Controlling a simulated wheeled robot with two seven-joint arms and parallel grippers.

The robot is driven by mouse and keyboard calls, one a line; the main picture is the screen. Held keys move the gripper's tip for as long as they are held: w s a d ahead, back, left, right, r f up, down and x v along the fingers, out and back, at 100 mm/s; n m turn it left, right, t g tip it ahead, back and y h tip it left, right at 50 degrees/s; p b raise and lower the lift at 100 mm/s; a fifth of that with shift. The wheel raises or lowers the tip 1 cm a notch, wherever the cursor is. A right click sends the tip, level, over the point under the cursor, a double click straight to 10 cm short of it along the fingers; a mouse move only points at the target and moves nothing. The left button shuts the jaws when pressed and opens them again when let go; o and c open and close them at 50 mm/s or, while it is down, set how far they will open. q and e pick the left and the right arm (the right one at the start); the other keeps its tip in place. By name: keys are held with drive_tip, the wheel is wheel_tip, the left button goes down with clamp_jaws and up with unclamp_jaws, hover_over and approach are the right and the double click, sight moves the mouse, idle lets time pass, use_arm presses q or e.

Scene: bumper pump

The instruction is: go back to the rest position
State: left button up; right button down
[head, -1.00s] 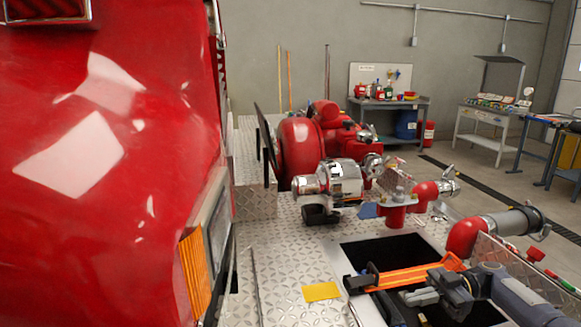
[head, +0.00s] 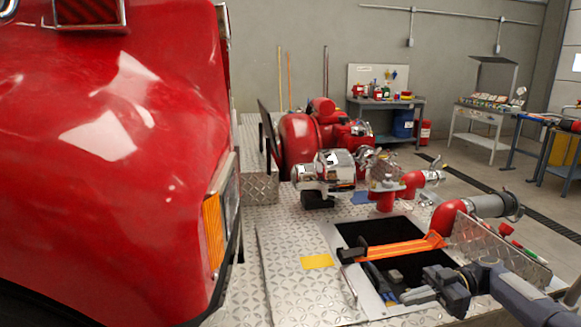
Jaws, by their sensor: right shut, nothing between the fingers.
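My right gripper (head: 418,296) is at the lower right, over the near right part of the open compartment (head: 330,228) in the bumper deck. Its fingers are shut with nothing between them. An orange strap (head: 400,248) with a black end spans the compartment, beyond the gripper and apart from it. Inside the compartment are dark contents, partly hidden by my right gripper and arm. My left gripper is not in view.
The red truck front (head: 110,150) fills the left side. A red and chrome pump (head: 325,172) stands behind the compartment. Red pipe fittings (head: 450,214) stand at the right. A yellow card (head: 317,262) lies on the tread plate (head: 285,285). Workbenches (head: 390,104) stand at the back.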

drive_tip(key=s+a+m+t+h+b, duration=0.2)
drive_tip(key=s+a+m+h+b, duration=0.2)
drive_tip(key=s+a+m+h, duration=0.5)
drive_tip(key=s+d+f+m+t+h+b, duration=0.15)
drive_tip(key=s+f+m+t, duration=0.35)
drive_tip(key=s, duration=0.5)
drive_tip(key=s+d+f+m+t+h+b, duration=0.1)
drive_tip(key=s+f+m+t+h+b, duration=0.15)
drive_tip(key=s+f+m, duration=0.5)
wheel_tip(320, 180, up, 20)
drive_tip(key=s+p, duration=0.1)
drive_tip(key=p, duration=1.7)
drive_tip(key=shift+s+r, duration=0.2)
drive_tip(key=shift+s, duration=0.15)
drive_tip(key=shift+d, duration=0.1)
